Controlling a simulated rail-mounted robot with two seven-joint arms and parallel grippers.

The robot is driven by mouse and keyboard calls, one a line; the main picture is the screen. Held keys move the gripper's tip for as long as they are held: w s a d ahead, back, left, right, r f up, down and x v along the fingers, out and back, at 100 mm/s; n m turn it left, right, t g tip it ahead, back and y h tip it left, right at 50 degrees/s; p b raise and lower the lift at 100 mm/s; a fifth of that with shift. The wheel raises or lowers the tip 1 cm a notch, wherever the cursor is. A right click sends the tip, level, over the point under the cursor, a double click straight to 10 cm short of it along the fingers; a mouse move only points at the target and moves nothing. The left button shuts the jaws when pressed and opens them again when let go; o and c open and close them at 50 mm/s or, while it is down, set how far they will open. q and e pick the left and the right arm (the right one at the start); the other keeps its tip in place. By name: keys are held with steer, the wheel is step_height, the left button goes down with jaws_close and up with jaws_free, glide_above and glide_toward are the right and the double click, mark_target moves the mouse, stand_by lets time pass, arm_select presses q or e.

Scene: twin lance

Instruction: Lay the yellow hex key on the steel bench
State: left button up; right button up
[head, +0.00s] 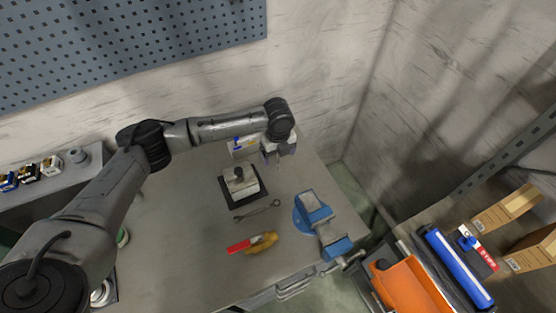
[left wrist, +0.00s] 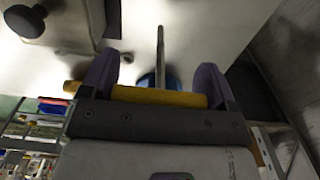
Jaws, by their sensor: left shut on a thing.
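My left gripper (head: 279,153) is over the far right part of the steel bench (head: 175,245). In the left wrist view this gripper (left wrist: 158,90) is shut on the yellow bar of the hex key (left wrist: 160,96), which lies across between the two fingers. A thin grey shaft stands out from the middle of the bar, away from the palm. In the head view the key is mostly hidden by the gripper and too small to make out clearly. My right gripper is not in view.
A black-based block with a knob (head: 239,175), a wrench (head: 258,209) and a red-and-yellow tool (head: 253,243) lie on the bench. A blue vise (head: 318,215) stands at its right edge. The bench's left middle is clear. An orange bin (head: 410,285) is at lower right.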

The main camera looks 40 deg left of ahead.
mark_target(278, 161)
arm_select(q)
steer(key=shift+f, duration=1.9)
steer(key=o, duration=0.9)
steer(key=shift+f, duration=0.15)
step_height(278, 161, up, 12)
steer(key=shift+r+p, duration=0.2)
steer(key=shift+p, duration=0.2)
